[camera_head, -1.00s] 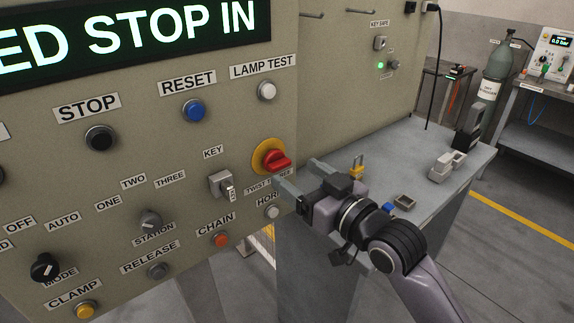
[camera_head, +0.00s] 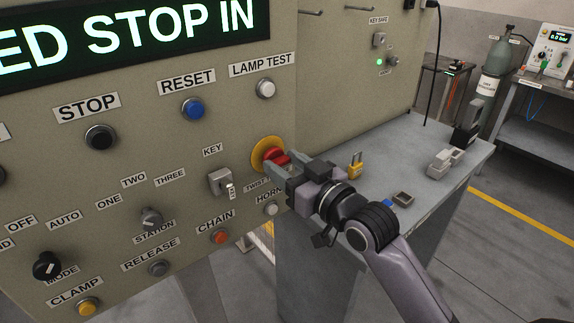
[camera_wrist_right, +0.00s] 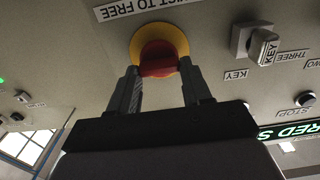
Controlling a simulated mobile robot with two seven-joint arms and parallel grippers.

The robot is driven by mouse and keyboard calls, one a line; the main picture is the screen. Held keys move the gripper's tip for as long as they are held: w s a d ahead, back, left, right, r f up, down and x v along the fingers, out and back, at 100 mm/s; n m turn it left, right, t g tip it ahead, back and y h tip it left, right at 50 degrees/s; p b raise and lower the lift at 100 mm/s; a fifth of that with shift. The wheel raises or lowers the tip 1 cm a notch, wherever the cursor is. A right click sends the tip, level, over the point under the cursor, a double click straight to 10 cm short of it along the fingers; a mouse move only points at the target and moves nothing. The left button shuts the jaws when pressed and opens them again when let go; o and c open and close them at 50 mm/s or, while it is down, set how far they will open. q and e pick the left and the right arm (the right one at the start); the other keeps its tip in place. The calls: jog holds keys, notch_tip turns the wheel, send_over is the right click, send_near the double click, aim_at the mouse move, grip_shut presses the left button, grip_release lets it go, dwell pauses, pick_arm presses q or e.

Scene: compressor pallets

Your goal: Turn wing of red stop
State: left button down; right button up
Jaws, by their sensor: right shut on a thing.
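The red stop (camera_head: 277,158) is a red knob on a yellow round plate (camera_head: 262,151), at the right side of the beige panel. My right gripper (camera_head: 277,167) is at the red stop, its two fingers shut on the knob from the front. In the right wrist view the red stop (camera_wrist_right: 158,60) sits between the tips of my right gripper (camera_wrist_right: 158,78), with a finger on either side. The yellow plate shows around it. The gripper hides part of the knob and the label below it in the head view. My left gripper is not in view.
A key switch (camera_head: 221,182) and the horn button (camera_head: 270,209) are close to the gripper. The lamp test button (camera_head: 265,88) is above. A grey table (camera_head: 420,145) with a yellow padlock (camera_head: 356,168) stands at the right, behind my arm.

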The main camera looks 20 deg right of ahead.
jog(key=shift+d+m, duration=0.1)
jog(key=shift+m, duration=3.4)
jog(key=o, duration=1.1)
jog(key=shift+c, duration=0.2)
jog(key=b+v, duration=0.1)
jog(key=v, duration=0.6)
